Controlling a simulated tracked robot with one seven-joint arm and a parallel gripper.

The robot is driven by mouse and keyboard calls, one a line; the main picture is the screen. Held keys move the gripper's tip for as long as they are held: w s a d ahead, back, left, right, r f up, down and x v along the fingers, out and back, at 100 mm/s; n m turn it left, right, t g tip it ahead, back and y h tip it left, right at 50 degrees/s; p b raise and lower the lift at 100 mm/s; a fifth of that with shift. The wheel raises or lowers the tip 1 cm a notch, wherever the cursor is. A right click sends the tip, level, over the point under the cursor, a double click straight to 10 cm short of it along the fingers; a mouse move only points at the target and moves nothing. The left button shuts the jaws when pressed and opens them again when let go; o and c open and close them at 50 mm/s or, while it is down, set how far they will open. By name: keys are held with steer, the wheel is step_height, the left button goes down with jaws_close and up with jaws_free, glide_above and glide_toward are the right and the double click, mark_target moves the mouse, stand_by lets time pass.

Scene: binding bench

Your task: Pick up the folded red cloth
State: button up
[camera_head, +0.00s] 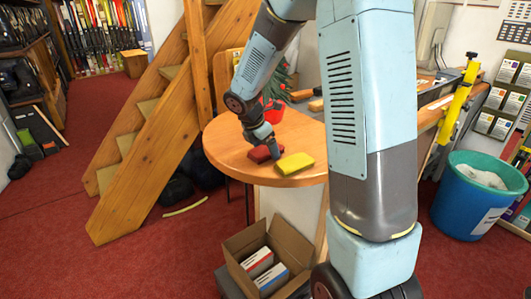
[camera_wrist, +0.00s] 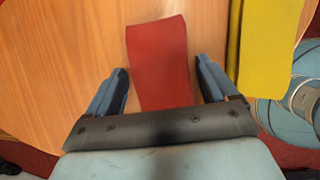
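The folded red cloth (camera_head: 262,154) lies on the rounded end of the wooden bench top (camera_head: 226,147). In the wrist view the red cloth (camera_wrist: 159,62) runs from the upper middle down between the fingers of my gripper (camera_wrist: 162,80). My gripper is open, with a blue finger on each side of the cloth and a gap of wood on both sides. Its near end is hidden behind the gripper's dark palm. In the head view my gripper (camera_head: 267,143) points down at the cloth; its fingertips are too small to tell apart there.
A folded yellow cloth (camera_head: 295,163) lies just right of the red one, also in the wrist view (camera_wrist: 268,45). A red pot with a plant (camera_head: 273,112) stands behind. An open cardboard box (camera_head: 243,244) is on the floor below. A blue bin (camera_head: 470,205) stands right.

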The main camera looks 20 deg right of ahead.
steer(key=c, duration=0.8)
steer(key=shift+r, duration=0.3)
step_height(320, 180, up, 2)
steer(key=shift+r, duration=0.15)
steer(key=shift+s+r, duration=1.7)
steer(key=shift+s, duration=0.65)
steer(key=shift+s+r, duration=1.65)
steer(key=shift+s, duration=0.65)
steer(key=shift+s+r, duration=1.7)
steer(key=shift+s, duration=0.65)
